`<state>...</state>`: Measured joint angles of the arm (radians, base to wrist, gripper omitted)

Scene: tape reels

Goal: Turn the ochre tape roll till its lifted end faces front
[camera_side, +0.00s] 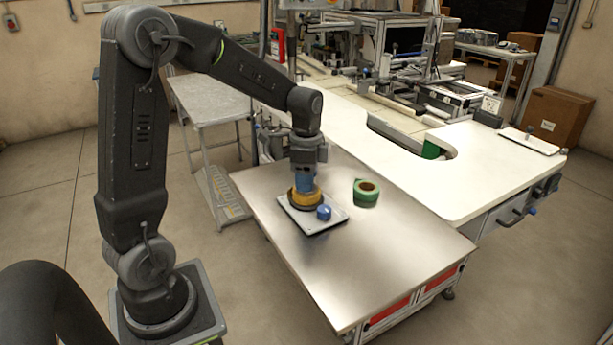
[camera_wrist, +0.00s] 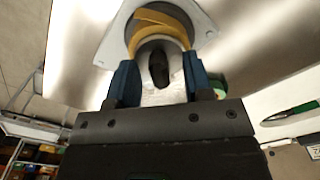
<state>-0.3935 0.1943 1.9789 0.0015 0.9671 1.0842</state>
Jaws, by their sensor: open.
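The ochre tape roll (camera_side: 306,200) lies on a pale tray (camera_side: 331,224) in the side view, directly under my gripper (camera_side: 304,184). It also shows at the top of the wrist view (camera_wrist: 174,31), where an ochre strip, seemingly its lifted end, runs across the upper part of the ring. My gripper (camera_wrist: 158,63) is open, its two blue fingers spread apart at the roll's near side. I cannot tell whether the fingers touch the roll. The fingers hide part of the roll in the side view.
A green tape roll (camera_side: 366,193) stands on the metal table to the right of the tray. The table's front right part (camera_side: 390,255) is clear. A white counter (camera_side: 440,185) adjoins behind.

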